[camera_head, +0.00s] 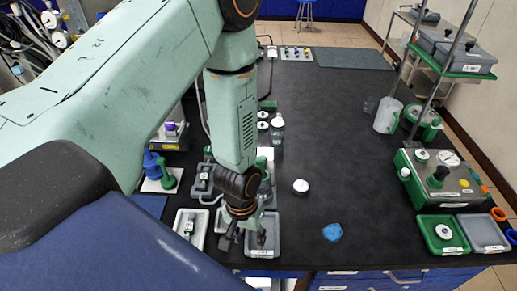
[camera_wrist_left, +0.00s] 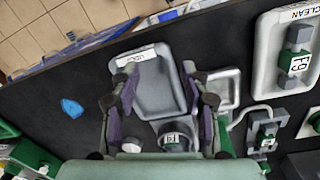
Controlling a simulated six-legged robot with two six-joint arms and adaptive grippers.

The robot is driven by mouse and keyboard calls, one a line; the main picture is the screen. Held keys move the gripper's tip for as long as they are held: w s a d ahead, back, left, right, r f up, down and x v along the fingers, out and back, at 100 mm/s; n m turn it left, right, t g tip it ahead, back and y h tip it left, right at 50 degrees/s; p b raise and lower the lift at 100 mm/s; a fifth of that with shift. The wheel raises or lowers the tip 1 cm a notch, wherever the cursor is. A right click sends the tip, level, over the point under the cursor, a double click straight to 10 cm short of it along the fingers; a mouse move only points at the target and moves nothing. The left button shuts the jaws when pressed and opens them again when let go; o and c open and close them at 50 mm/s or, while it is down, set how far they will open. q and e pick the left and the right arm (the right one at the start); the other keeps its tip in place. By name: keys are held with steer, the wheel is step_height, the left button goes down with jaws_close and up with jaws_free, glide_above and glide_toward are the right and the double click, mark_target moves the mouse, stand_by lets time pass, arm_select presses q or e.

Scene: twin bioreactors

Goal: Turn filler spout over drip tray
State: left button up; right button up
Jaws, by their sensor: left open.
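My left gripper (camera_head: 243,240) points down at the near edge of the bench, open and empty. In the left wrist view its two fingers (camera_wrist_left: 160,92) stand apart over a grey, labelled tray (camera_wrist_left: 165,85). That tray also shows in the head view (camera_head: 265,222), beside and behind the fingers. I cannot tell for sure which part is the filler spout. A bent grey tube (camera_wrist_left: 240,117) lies right of the fingers, by a small grey tray (camera_wrist_left: 222,84) and a green-and-grey block (camera_wrist_left: 266,135). A labelled round part (camera_wrist_left: 175,135) is partly hidden by the gripper. My right gripper is not in view.
A white tray marked CLEAN (camera_wrist_left: 270,75) holds a grey-and-green fitting (camera_wrist_left: 296,55). A blue patch (camera_head: 332,232) and a white cap (camera_head: 300,186) lie on the black bench. A green unit (camera_head: 440,180) stands at right.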

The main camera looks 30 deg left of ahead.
mark_target(259, 159)
arm_select(q)
steer(key=w+a+r+n, duration=0.1)
steer(key=w+a+r, duration=0.1)
steer(key=w+r, duration=0.3)
steer(key=w+a+r+n, duration=0.1)
steer(key=w+a+r, duration=0.2)
steer(key=w+r, duration=0.3)
steer(key=w+a+r+n, duration=0.1)
steer(key=w+a+r, duration=0.1)
steer(key=w+r, duration=0.3)
steer(key=shift+w+a+r+y, duration=0.1)
steer(key=shift+r+y, duration=0.1)
steer(key=shift+r, duration=0.45)
steer(key=shift+w+a+r+y, duration=0.1)
steer(key=shift+r+y, duration=0.1)
steer(key=shift+r, duration=0.4)
steer(key=shift+a+n, duration=0.15)
steer(key=shift+n, duration=0.15)
steer(key=f, duration=0.7)
steer(key=shift+d+p, duration=0.2)
steer(key=shift+p, duration=0.1)
steer(key=shift+a+f, duration=0.15)
steer(key=shift+f, duration=0.15)
steer(key=shift+c, duration=0.2)
steer(key=shift+d, duration=0.2)
steer(key=shift+c, duration=0.7)
steer(key=shift+a, duration=0.1)
jaws_close()
